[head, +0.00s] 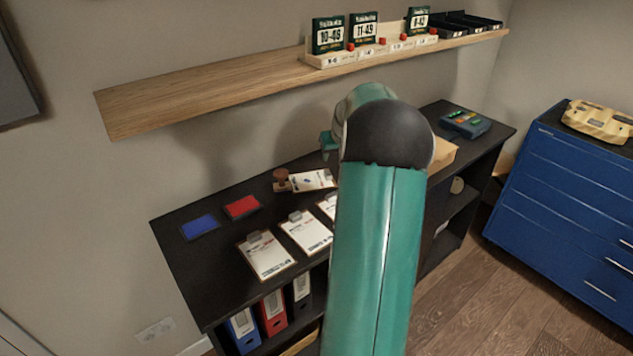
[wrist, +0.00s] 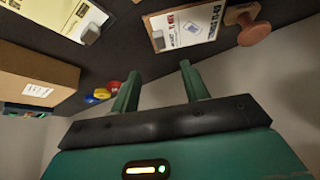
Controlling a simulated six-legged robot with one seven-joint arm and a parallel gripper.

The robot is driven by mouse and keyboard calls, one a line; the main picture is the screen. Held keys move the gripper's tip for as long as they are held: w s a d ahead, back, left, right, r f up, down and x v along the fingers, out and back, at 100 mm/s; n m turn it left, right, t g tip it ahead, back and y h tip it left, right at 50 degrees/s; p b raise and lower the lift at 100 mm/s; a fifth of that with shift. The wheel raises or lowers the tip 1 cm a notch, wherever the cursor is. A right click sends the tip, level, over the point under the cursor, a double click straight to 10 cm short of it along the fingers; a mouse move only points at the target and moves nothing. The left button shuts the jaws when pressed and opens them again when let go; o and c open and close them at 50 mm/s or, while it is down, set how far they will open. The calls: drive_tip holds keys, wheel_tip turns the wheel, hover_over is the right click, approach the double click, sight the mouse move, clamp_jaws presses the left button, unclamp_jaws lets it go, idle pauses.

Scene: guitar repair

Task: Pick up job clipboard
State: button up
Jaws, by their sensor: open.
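Two clipboards, a left one (head: 267,255) and a middle one (head: 304,232), lie on the black counter in the head view. A third (head: 327,207) is partly hidden behind my arm. A smaller board with a white sheet (head: 312,180) lies beyond them; it seems to be the board with a printed sheet (wrist: 190,25) in the wrist view. Another clipboard (wrist: 60,15) is cut off at that view's top left. Which one is the job clipboard I cannot tell. My gripper (wrist: 159,70) is open and empty, its fingers apart from the board with the printed sheet.
A wooden stamp (head: 282,180) stands beside the smaller board and also shows in the wrist view (wrist: 252,25). Blue (head: 200,226) and red (head: 242,206) pads lie left. A cardboard box (wrist: 35,80) is at the wrist view's left. A wooden shelf (head: 200,95) overhangs the counter.

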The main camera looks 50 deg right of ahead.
hover_over(328, 173)
drive_tip(key=s+a, duration=0.2)
drive_tip(key=f, duration=0.6)
drive_tip(key=shift+s+f, duration=0.2)
drive_tip(key=shift+f, duration=0.05)
drive_tip(key=shift+x, duration=2.65)
drive_tip(key=shift+s, duration=0.15)
clamp_jaws()
